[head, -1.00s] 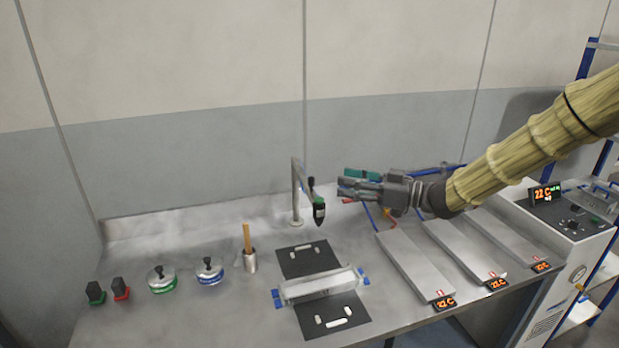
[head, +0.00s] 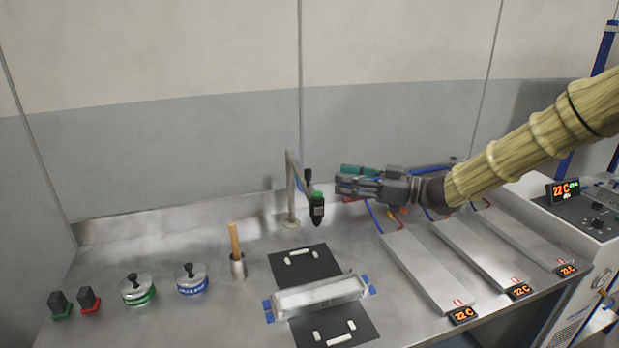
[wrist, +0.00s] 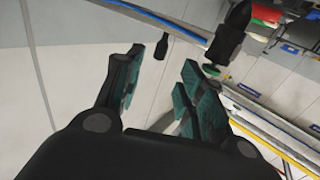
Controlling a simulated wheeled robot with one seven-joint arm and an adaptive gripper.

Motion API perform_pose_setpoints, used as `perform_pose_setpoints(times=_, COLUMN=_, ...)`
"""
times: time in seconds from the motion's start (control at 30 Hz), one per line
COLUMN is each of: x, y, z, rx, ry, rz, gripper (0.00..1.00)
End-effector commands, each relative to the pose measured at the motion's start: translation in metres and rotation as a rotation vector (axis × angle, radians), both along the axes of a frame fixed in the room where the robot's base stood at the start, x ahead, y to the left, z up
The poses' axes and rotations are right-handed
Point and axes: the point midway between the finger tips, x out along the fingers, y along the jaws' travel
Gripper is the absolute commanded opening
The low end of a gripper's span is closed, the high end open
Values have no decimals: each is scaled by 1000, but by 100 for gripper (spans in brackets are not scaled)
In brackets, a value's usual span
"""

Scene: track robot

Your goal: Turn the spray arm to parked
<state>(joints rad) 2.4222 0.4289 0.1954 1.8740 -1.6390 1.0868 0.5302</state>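The spray arm (head: 290,188) is a grey post on the bench with a bent top arm reaching toward the front right. A black spray head with a green band (head: 317,209) hangs from its end, and a small dark knob (head: 308,175) stands above it. In the wrist view the black and green spray head (wrist: 232,35) shows at upper right, beyond the right finger, and a small dark knob (wrist: 162,46) shows beyond the fingertips. My gripper (head: 340,183) is just right of the spray head, pointing left, apart from it. Its green-padded fingers (wrist: 160,75) are open with nothing between them.
A black mat (head: 305,262) with a taped grey block (head: 318,297) lies in front. A cup with a wooden handle (head: 238,266), lidded pots (head: 192,280) and dark stamps (head: 88,298) stand left. Heater plates (head: 425,270) with displays lie right. The wall is behind.

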Motion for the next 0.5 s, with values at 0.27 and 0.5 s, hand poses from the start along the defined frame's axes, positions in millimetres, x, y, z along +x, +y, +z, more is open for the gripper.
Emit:
perform_pose_setpoints(times=0.27, x=13, y=37, z=2, rx=1, ry=2, rz=1, gripper=39)
perform_pose_setpoints(times=0.5, x=25, y=71, z=3, rx=2, ry=2, rz=-1, gripper=39)
